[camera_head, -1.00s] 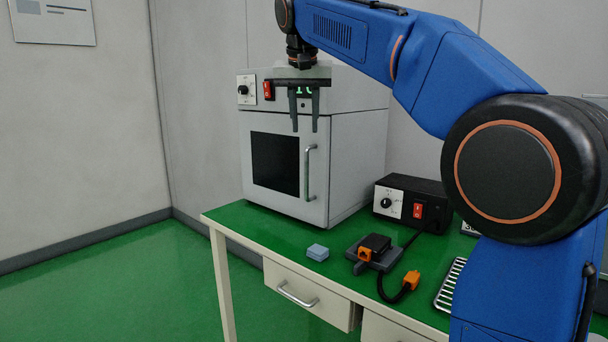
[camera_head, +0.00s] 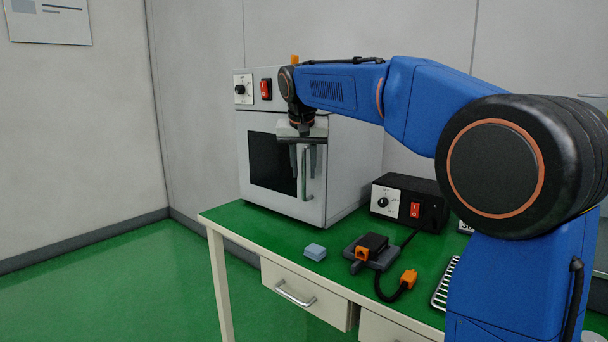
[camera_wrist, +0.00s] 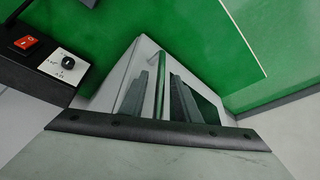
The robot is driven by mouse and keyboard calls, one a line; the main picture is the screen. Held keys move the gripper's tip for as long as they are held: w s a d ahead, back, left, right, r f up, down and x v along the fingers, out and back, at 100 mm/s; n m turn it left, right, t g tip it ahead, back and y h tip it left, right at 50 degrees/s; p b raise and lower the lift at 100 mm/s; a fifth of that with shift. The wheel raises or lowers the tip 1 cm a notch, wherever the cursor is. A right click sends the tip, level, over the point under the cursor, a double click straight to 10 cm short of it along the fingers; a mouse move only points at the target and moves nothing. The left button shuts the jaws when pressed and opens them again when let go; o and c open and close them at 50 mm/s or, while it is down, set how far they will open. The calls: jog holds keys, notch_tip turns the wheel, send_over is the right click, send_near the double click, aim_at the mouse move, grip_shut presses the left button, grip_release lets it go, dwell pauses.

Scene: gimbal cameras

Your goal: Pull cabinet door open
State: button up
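The cabinet (camera_head: 350,165) is a light grey box on the green table, with a dark window (camera_head: 271,164) in its front door (camera_head: 285,204). The door looks closed. A vertical metal handle (camera_head: 305,186) is on the door's right side. My gripper (camera_head: 302,170) points down in front of the door's upper right, its fingers beside the upper handle. In the wrist view, the two fingers (camera_wrist: 160,100) stand apart, with the handle (camera_wrist: 160,72) seen close to them. The gripper's mount hides the handle's top.
A black power box (camera_head: 408,203) with a red switch stands right of the cabinet. A small blue block (camera_head: 315,252) and a dark device with orange plugs (camera_head: 370,250) lie on the green table (camera_head: 240,216). A drawer (camera_head: 306,295) is below. The floor at left is clear.

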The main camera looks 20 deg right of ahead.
jog(key=shift+x, duration=0.95)
grip_shut()
jog(key=shift+a, duration=0.1)
